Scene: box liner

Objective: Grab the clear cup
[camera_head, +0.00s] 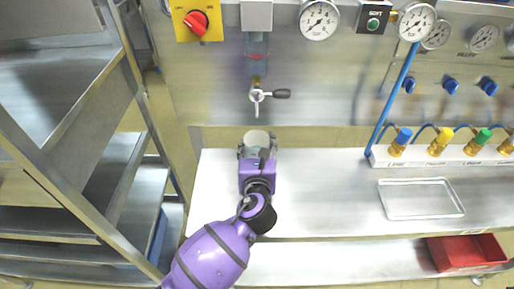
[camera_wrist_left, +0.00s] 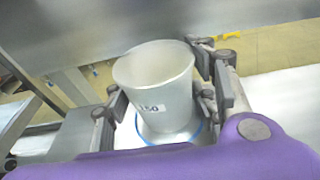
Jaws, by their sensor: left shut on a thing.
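The clear cup (camera_wrist_left: 158,85) is a translucent, whitish beaker with a label reading 150. In the left wrist view it stands upright between the fingers of my left gripper (camera_wrist_left: 165,108), which is shut on it. In the head view the cup (camera_head: 256,138) shows only in part, at the end of my left gripper (camera_head: 257,155), above the back edge of the steel table and below the lever valve. A blue ring shows around the cup's base in the left wrist view. My right gripper is not in view.
The steel table (camera_head: 320,200) carries an empty metal tray (camera_head: 420,199) and a row of coloured valves (camera_head: 440,142) at right. A lever valve (camera_head: 258,95) hangs on the panel. A steel rack (camera_head: 100,190) stands at left. A red bin (camera_head: 465,252) sits lower right.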

